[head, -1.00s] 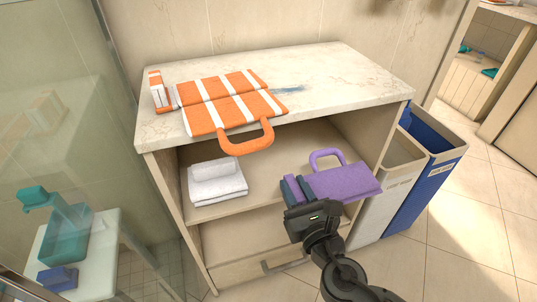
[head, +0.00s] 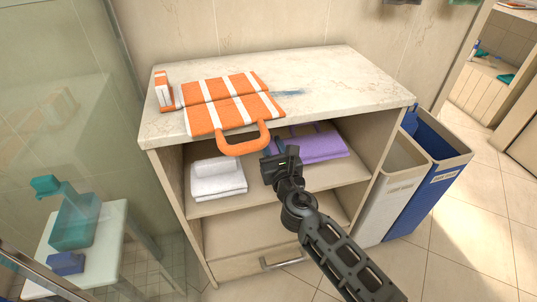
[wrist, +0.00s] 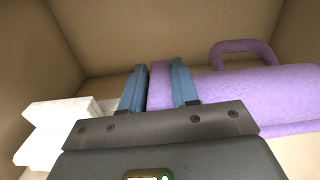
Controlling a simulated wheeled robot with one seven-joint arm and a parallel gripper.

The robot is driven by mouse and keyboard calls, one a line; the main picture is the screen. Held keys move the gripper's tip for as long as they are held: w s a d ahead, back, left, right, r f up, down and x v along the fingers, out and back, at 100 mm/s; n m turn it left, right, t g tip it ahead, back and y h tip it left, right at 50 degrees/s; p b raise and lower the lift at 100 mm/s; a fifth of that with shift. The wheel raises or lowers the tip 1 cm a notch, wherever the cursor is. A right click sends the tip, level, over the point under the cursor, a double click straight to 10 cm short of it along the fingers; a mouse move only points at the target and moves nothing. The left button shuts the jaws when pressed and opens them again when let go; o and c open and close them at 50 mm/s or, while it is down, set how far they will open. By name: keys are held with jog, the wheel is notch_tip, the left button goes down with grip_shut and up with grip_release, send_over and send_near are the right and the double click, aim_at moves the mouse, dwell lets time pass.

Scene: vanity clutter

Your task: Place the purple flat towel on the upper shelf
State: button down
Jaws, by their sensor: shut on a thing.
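The purple flat towel (head: 318,144) is inside the upper open compartment, at its right side below the countertop. My gripper (head: 277,152) reaches in from the front and is shut on the towel's left end. In the wrist view, my two blue fingers (wrist: 157,88) have a purple edge between them. The towel's body (wrist: 255,97) extends right, with its handle loop standing up behind. The upper shelf (head: 325,182) is the board under it. I cannot tell whether the towel touches that board or hangs just above it.
Folded white towels (head: 218,182) sit on the same shelf, left of my gripper; they also show in the wrist view (wrist: 45,135). An orange striped towel (head: 232,105) lies on the countertop (head: 335,80), its handle hanging over the front edge. Bins (head: 425,165) stand to the right.

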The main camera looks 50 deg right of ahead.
jog(key=x, duration=0.3)
jog(key=shift+w+d, duration=0.25)
jog(key=shift+w, duration=0.05)
notch_tip(320, 180, down, 2)
jog(key=shift+s+a+f+b, duration=0.1)
jog(key=shift+s+a+b, duration=0.05)
jog(key=shift+b, duration=0.7)
notch_tip(320, 180, down, 5)
jog(key=b, duration=0.3)
jog(key=shift+b, duration=0.4)
jog(key=c, duration=0.8)
grip_release()
jog(key=shift+c, duration=0.2)
